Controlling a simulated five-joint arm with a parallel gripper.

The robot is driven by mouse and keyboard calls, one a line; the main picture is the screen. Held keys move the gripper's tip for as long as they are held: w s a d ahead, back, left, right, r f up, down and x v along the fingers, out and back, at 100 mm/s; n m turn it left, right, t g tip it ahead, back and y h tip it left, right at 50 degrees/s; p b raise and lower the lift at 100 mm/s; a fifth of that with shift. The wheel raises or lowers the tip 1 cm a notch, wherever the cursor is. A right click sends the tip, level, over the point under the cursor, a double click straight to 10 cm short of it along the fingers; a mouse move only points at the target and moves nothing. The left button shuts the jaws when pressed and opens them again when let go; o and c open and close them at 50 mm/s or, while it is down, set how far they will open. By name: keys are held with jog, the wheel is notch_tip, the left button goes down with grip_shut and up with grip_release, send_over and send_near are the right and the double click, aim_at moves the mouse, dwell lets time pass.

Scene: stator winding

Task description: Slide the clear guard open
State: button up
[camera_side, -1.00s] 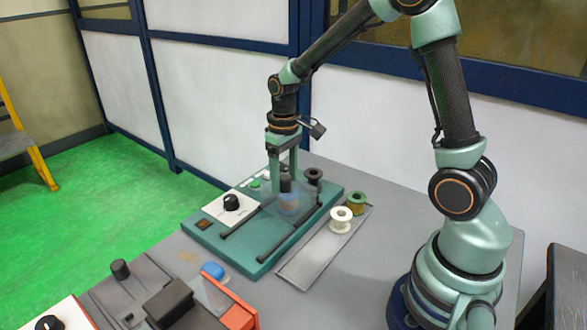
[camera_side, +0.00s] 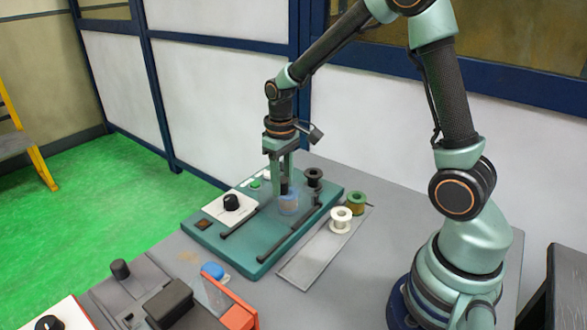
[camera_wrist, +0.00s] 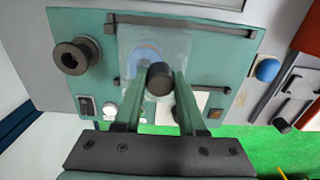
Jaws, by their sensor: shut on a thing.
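The clear guard (camera_wrist: 180,50) is a see-through plate lying across two dark rails in the wrist view. A black knob (camera_wrist: 160,78) stands up from it. My gripper (camera_wrist: 159,82) is shut on the black knob, one finger on each side. In the side view my gripper (camera_side: 284,190) points straight down over the teal machine base (camera_side: 262,262), at the far end of the rails. The guard's edges are hard to make out there.
The near stretch of the rails (camera_side: 240,222) is clear. A black spool (camera_side: 314,176) is behind. Another machine (camera_side: 170,303) lies in front.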

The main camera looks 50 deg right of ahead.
jog(key=a, duration=0.9)
jog(key=shift+a, duration=0.25)
jog(key=o, duration=0.9)
jog(key=shift+o, duration=0.2)
notch_tip(320, 180, up, 6)
dwell(1.0)
